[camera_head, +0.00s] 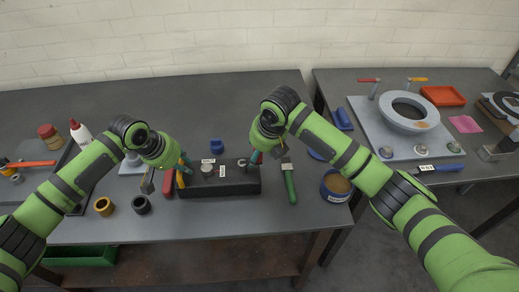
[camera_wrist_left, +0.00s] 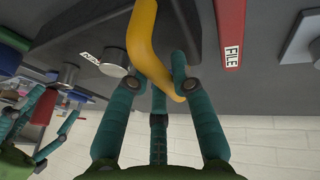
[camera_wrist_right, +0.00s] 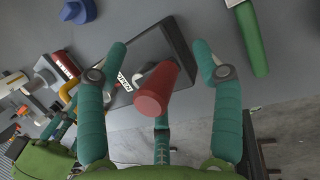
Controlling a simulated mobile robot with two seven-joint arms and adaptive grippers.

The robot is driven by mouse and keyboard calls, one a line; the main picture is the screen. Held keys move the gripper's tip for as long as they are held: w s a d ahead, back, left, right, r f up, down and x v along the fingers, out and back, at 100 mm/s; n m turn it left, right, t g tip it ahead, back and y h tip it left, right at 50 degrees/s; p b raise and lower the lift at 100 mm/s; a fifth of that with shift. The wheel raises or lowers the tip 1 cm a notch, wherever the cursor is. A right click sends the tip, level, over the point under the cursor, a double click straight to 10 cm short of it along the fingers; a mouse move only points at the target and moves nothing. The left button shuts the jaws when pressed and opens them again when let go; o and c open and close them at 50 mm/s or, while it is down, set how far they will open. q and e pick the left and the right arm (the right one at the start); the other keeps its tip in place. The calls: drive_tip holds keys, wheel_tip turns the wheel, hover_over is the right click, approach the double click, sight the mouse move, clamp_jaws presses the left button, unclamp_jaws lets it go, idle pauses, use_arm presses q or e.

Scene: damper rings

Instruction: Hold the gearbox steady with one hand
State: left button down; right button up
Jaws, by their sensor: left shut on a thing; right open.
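The gearbox is a long dark block (camera_head: 225,187) on the near table, with small white labels and metal shafts on top. A yellow curved handle (camera_head: 180,181) stands at its left end. My left gripper (camera_head: 183,167) is shut on this yellow handle, which shows between its fingers in the left wrist view (camera_wrist_left: 145,40). My right gripper (camera_head: 262,157) is open above the right end of the block. In the right wrist view a red cylinder (camera_wrist_right: 158,90) stands between its spread fingers, apart from both. The cylinder's lower end is hard to make out.
A red file (camera_head: 168,184) lies close left of the gearbox. A green-handled tool (camera_head: 289,182) lies to its right, a blue part (camera_head: 216,146) behind it. A yellow ring (camera_head: 104,206) and black ring (camera_head: 141,204) lie front left. A blue tub (camera_head: 335,186) stands at the right edge.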

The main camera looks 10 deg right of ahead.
use_arm(q)
drive_tip(key=shift+s+d+f, duration=0.1)
drive_tip(key=shift+s+f, duration=0.05)
drive_tip(key=shift+f, duration=0.1)
use_arm(e)
drive_tip(key=v, duration=0.9)
drive_tip(key=shift+a, duration=0.1)
use_arm(q)
drive_tip(key=c, duration=1)
unclamp_jaws()
use_arm(e)
drive_tip(key=shift+w+f, duration=0.1)
drive_tip(key=shift+w, duration=0.05)
use_arm(q)
drive_tip(key=shift+w+r, duration=0.1)
drive_tip(key=shift+w, duration=0.1)
